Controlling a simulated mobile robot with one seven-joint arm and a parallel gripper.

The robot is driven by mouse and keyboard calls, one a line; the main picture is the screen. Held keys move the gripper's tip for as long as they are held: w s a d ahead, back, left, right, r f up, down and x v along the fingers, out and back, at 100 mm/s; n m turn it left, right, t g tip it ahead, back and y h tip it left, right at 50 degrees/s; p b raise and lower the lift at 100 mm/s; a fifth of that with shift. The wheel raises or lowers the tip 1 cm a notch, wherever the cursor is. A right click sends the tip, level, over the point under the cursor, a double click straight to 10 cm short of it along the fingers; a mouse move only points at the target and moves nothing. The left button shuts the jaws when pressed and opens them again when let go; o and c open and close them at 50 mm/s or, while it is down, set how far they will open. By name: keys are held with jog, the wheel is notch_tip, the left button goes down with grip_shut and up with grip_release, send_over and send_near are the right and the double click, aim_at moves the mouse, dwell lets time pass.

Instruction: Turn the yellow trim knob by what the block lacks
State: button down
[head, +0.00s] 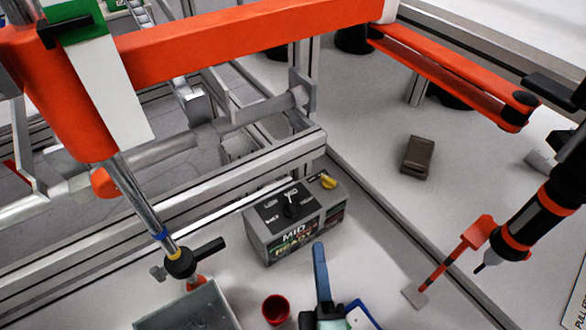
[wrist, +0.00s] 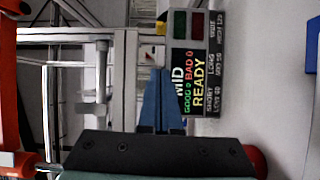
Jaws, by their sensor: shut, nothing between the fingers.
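A grey control box (head: 293,222) stands on the table in the head view. Its top carries a yellow knob (head: 328,181) at the back right corner and a black knob (head: 290,205) with a white pointer mark. Its front panel reads MID and READY; in the wrist view the panel (wrist: 196,75) also shows GOOD 0, BAD 0 and SHORT and LONG lines. My gripper (head: 319,250) has blue fingers, shut and empty, in front of the box. They also show in the wrist view (wrist: 161,75), left of the panel. A small dark brown block (head: 417,157) lies apart at the back right.
A red cup (head: 275,309) stands in front of the box, left of my gripper. A grey tray (head: 195,312) is at the bottom left. An orange-black screwdriver tool (head: 530,225) hangs at the right. Metal rails run behind the box. The table around the brown block is clear.

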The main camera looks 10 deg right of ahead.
aim_at(316, 213)
jog(key=w+p, duration=0.1)
jog(key=w, duration=0.2)
jog(key=w+d, duration=0.1)
jog(key=w, duration=0.1)
jog(key=w+p, duration=0.1)
jog(key=w, duration=0.2)
jog(key=shift+w+d+r+p, duration=0.3)
jog(key=shift+w+d+r, duration=0.05)
jog(key=shift+d, duration=0.05)
jog(key=w+d, duration=0.2)
jog(key=shift+w+d+f, duration=0.15)
jog(key=shift+d, duration=0.2)
jog(key=shift+w+d, duration=0.25)
jog(key=shift+d, duration=0.1)
